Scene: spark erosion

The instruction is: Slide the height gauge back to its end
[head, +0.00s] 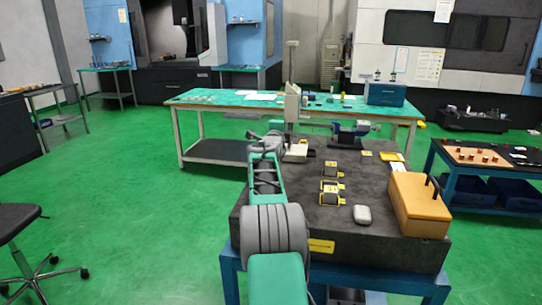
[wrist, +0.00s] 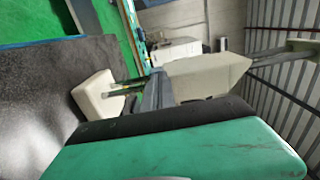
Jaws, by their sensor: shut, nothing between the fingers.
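The height gauge (head: 292,103) stands upright on the dark granite plate (head: 290,205), near its far left edge. It has a pale body, a thin tall column and a pale base (head: 296,154). In the wrist view its pale body (wrist: 205,77) and base (wrist: 93,97) show tilted with the camera. My gripper (head: 276,141) is low beside the gauge, on its left in the head view. In the wrist view my gripper's grey fingers (wrist: 152,92) are shut and empty, close to the gauge. I cannot tell whether they touch it.
Yellow-labelled blocks (head: 330,190), a pale rounded object (head: 362,215) and a tan box with a dark handle (head: 418,205) occupy the plate's right side. A green-topped bench (head: 215,98) stands behind. The plate's front left is largely clear beneath my arm.

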